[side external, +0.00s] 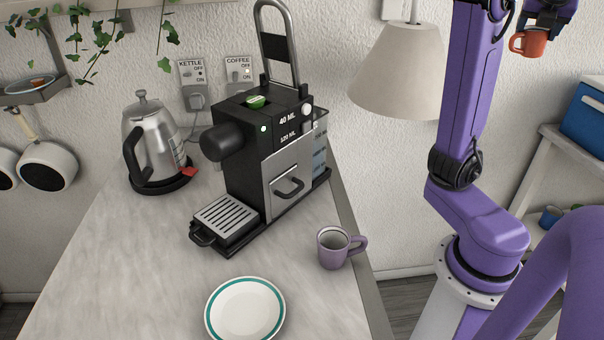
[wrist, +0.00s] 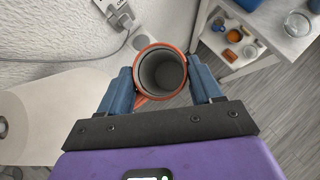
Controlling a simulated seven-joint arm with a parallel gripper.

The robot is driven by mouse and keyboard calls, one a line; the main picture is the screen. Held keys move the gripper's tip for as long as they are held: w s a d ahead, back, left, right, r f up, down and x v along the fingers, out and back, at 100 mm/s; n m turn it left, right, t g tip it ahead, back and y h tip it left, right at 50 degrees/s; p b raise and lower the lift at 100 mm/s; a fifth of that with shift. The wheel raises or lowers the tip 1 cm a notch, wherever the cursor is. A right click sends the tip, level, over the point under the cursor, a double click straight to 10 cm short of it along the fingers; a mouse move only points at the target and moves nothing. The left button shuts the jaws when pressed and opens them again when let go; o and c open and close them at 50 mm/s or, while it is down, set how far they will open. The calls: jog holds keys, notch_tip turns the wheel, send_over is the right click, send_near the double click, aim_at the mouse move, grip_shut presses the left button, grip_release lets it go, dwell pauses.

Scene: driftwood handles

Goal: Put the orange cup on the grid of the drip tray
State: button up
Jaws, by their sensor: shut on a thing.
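The orange cup (side external: 529,43) is in the top right of the side external view, held high in the air, right of the lamp. My gripper (side external: 548,20) is shut on it from above; only its lower part shows at the frame edge. In the wrist view the cup (wrist: 160,73) sits between the two blue fingers of my gripper (wrist: 163,88), its open mouth and grey inside facing the camera, and it looks empty. The drip tray (side external: 225,217), with a slatted metal grid, is at the front of the black coffee machine (side external: 262,150), far left of my gripper. The grid is bare.
A purple mug (side external: 331,250) stands right of the machine, near the counter edge. A white plate (side external: 245,310) with a teal rim lies in front. A steel kettle (side external: 150,140) stands left, and a lamp shade (side external: 398,70) hangs between the machine and my arm.

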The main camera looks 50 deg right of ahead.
notch_tip(320, 180, up, 16)
jog(key=w+a+n+t+y, duration=0.2)
jog(key=w+a+n, duration=0.2)
jog(key=w, duration=0.6)
jog(key=w+a+n+t+y, duration=0.1)
jog(key=w+a+n+t, duration=0.3)
jog(key=w, duration=0.6)
jog(key=w+a+n+y, duration=0.35)
jog(key=w+a, duration=0.25)
jog(key=a, duration=0.4)
jog(key=w+a+n+y, duration=0.35)
jog(key=w+a, duration=0.35)
jog(key=a, duration=0.3)
jog(key=a+n+g+y, duration=0.2)
jog(key=a+n+y, duration=0.45)
jog(key=a, duration=1.65)
jog(key=s+a+n+g, duration=0.5)
jog(key=s+a+n, duration=0.55)
jog(key=a, duration=0.55)
jog(key=m, duration=0.1)
send_over(187, 286)
jog(key=shift+f, duration=22.9)
